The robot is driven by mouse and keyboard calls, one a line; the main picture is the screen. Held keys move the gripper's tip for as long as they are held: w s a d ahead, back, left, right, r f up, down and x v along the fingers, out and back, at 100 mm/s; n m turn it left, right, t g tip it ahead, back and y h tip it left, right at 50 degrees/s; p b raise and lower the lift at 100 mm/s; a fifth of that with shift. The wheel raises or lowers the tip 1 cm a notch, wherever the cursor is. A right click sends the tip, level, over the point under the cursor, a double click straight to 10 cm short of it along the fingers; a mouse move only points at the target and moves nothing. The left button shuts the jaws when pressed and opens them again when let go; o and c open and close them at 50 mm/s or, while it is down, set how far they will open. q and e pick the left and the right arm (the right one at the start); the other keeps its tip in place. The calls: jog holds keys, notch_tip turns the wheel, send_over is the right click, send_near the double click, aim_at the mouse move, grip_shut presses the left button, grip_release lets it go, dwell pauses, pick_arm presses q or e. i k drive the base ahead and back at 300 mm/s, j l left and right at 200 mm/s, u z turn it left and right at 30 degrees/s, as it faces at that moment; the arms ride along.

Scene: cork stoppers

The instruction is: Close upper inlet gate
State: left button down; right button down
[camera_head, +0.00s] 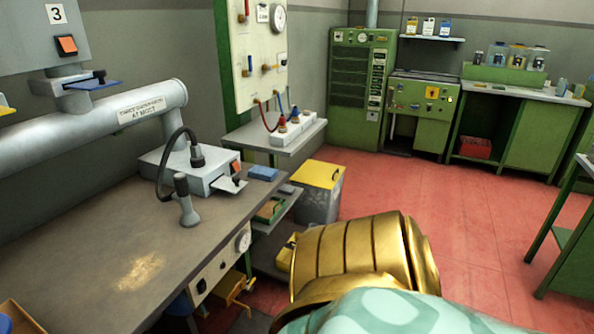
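A blue flat plate with a dark knob (93,84) sticks out to the right of a grey slotted housing (60,80) on top of the wide grey pipe (100,120), at the upper left. It looks like a slide gate drawn partly out. Above it is a grey panel (85,25) marked 3 with an orange switch (67,45). Lower down, a pale plate with a dark knob (232,184) sticks out of a light grey box (190,170) on the bench. I cannot tell for sure from labels which is the upper inlet gate. Neither gripper is in view.
The bench top (95,235) is mostly clear around a grey hand tool (185,203) on a black hose. A blue block (263,173) lies near its right edge. A yellow-lidded bin (318,174) stands beyond. The red floor (470,215) is open to the right.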

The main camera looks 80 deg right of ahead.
aim_at(233, 184)
jog(key=z, duration=1.9)
jog(key=l, duration=0.1)
